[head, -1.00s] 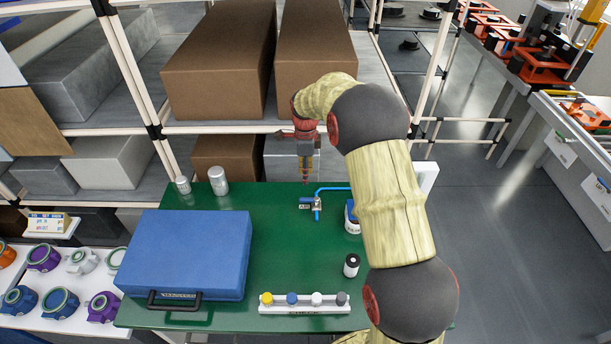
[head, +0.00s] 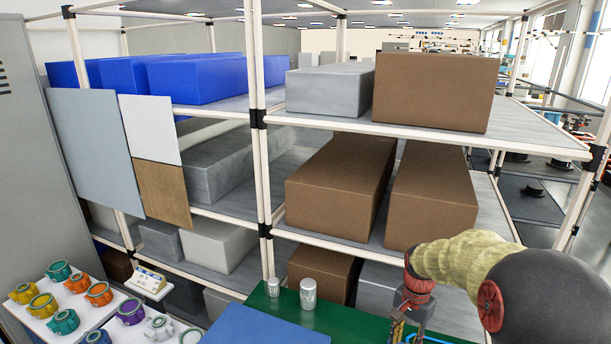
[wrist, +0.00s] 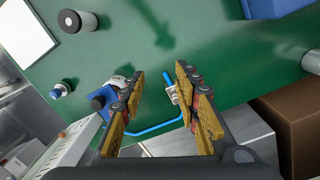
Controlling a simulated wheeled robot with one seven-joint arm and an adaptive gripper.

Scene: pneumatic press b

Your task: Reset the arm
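My arm reaches in from the lower right of the head view, and my gripper (head: 408,310) hangs at the bottom edge, its fingertips hard to make out there. In the wrist view my gripper (wrist: 160,73) has its two yellow-and-dark fingers spread apart with nothing held between them. Below the fingers is the green table top (wrist: 225,65). A blue tube (wrist: 155,128) with a small metal fitting (wrist: 172,94) lies on it, partly hidden by the right finger. A blue-and-white container (wrist: 102,97) is partly hidden behind the left finger.
A blue case (head: 265,328) and two metal cans (head: 308,293) are on the table. A shelf rack with brown boxes (head: 435,90) stands close behind. Coloured round parts (head: 98,293) sit at left.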

